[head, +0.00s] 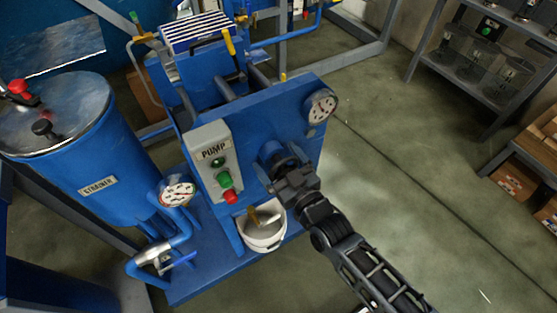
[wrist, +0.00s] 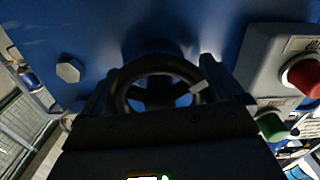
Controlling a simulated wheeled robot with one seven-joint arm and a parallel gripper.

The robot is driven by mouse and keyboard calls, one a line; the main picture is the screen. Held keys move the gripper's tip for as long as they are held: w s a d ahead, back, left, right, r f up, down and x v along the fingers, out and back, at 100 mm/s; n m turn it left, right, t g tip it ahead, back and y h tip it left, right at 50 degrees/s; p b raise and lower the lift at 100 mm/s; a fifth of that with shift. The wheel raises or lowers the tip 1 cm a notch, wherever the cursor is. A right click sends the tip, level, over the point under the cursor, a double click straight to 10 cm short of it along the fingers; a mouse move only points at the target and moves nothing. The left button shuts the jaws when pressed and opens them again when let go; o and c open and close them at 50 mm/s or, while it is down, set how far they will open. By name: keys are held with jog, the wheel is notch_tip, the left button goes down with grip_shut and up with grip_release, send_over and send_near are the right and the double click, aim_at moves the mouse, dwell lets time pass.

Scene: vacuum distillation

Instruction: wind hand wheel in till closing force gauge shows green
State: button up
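The dark round hand wheel (wrist: 158,68) sits on the blue panel, directly in front of my gripper in the wrist view. A small light mark shows on the right of its rim. My gripper (head: 283,172) reaches the wheel from the front. In the wrist view its two fingers (wrist: 157,88) lie against the left and right of the rim, and it looks shut on the wheel. The lower rim is hidden by my gripper. A round white gauge (head: 321,106) is at the panel's upper right corner in the head view; its needle and colours are too small to read.
The grey pump box (head: 212,160) with green and red buttons is left of the wheel, close to my gripper. A second gauge (head: 177,192) is by the strainer tank (head: 85,140).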

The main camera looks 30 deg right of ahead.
aim_at(285, 172)
jog(key=c, duration=0.6)
jog(key=shift+m, duration=0.8)
jog(key=o, duration=0.8)
jog(key=shift+c, duration=0.2)
jog(key=shift+s, duration=0.1)
jog(key=shift+s+b, duration=0.5)
jog(key=shift+s, duration=3.35)
